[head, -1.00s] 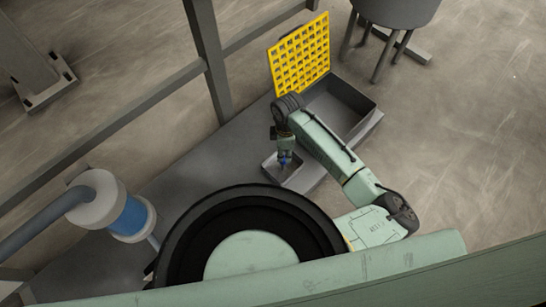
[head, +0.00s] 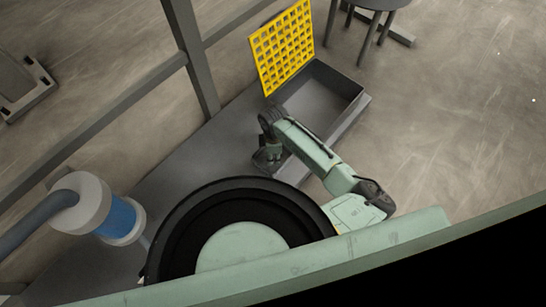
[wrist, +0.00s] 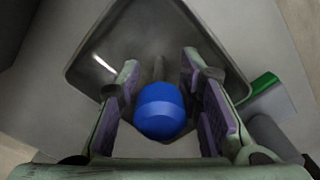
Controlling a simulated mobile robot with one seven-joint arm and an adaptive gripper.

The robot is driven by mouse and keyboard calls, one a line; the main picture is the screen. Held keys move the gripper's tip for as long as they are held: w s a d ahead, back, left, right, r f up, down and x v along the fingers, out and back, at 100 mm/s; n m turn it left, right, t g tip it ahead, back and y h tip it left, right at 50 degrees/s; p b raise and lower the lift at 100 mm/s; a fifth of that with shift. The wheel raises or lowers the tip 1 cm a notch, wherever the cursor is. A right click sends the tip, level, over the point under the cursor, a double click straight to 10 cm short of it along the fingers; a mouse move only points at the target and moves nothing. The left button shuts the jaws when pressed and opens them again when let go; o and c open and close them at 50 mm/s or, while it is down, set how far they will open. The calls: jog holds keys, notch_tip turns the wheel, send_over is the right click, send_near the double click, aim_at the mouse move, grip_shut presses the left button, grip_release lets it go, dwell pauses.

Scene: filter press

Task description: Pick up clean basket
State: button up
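A blue rounded knob (wrist: 160,112) on a grey stem stands in a shallow grey tray (wrist: 90,72) in the wrist view. I see no clear basket shape; whether the knob belongs to the clean basket I cannot tell. My gripper (wrist: 160,95) is open, one padded finger on each side of the knob. A gap shows on the left; on the right the finger is very close, and contact is unclear. In the head view my gripper (head: 267,158) is low over the small tray, and my arm hides the knob.
A larger grey open box (head: 350,115) lies beyond the arm, with a yellow grid (head: 283,48) upright behind it. A black round rim (head: 180,225) is close to my side. A grey rail (head: 110,112) runs at left. A green piece (wrist: 265,84) lies right of the tray.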

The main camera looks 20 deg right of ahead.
grip_shut()
dwell(0.4)
jog(key=shift+r, duration=0.1)
